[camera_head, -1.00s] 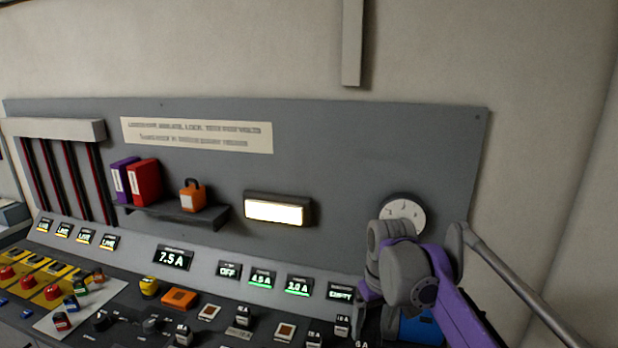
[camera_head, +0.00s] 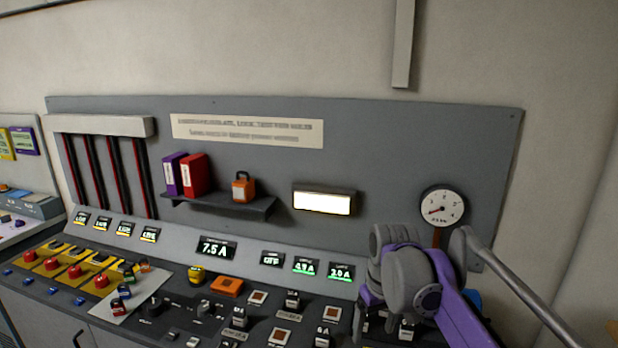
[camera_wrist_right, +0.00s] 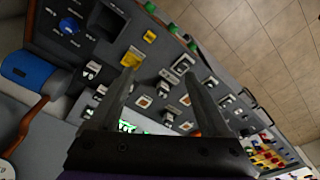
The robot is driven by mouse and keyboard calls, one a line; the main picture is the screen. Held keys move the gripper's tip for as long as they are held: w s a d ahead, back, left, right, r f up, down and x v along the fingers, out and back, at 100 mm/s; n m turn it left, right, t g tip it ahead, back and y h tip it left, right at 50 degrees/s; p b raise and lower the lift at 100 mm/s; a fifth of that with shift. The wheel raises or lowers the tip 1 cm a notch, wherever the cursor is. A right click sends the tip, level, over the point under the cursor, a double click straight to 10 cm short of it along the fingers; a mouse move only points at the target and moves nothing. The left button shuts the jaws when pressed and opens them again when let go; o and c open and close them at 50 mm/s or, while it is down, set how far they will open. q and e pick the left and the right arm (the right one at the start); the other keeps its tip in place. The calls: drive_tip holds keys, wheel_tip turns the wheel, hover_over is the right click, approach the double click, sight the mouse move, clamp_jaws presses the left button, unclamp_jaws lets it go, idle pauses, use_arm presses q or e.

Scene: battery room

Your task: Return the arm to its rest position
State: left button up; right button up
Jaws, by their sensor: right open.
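My right arm, purple and grey, comes in at the lower right of the head view, and its right gripper (camera_head: 362,316) is low over the right end of the console (camera_head: 180,318), partly hidden by the arm's own links. In the right wrist view the two dark fingers of the right gripper (camera_wrist_right: 160,88) are spread apart with nothing between them. The console's switches and sockets show behind and beyond them. My left gripper is not in view.
The grey back panel (camera_head: 400,130) carries a round gauge (camera_head: 442,207) just above my right arm, a lit lamp (camera_head: 322,202), and a shelf (camera_head: 225,203) with binders and an orange padlock (camera_head: 243,186). A blue object (camera_wrist_right: 32,72) shows at the left of the wrist view.

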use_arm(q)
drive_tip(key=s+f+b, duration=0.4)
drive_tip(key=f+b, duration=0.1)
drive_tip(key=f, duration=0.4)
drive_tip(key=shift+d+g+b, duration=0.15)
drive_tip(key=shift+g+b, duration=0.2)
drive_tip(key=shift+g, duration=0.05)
use_arm(e)
drive_tip(key=s+d+f+m+t, duration=0.1)
drive_tip(key=s+d+f+t, duration=0.1)
drive_tip(key=s+f, duration=0.9)
drive_tip(key=s+d+f+m+t, duration=0.2)
drive_tip(key=s+f, duration=1)
drive_tip(key=s, duration=0.1)
drive_tip(key=shift+d+m, duration=0.3)
drive_tip(key=shift+d, duration=0.05)
drive_tip(key=shift+s+f, duration=0.1)
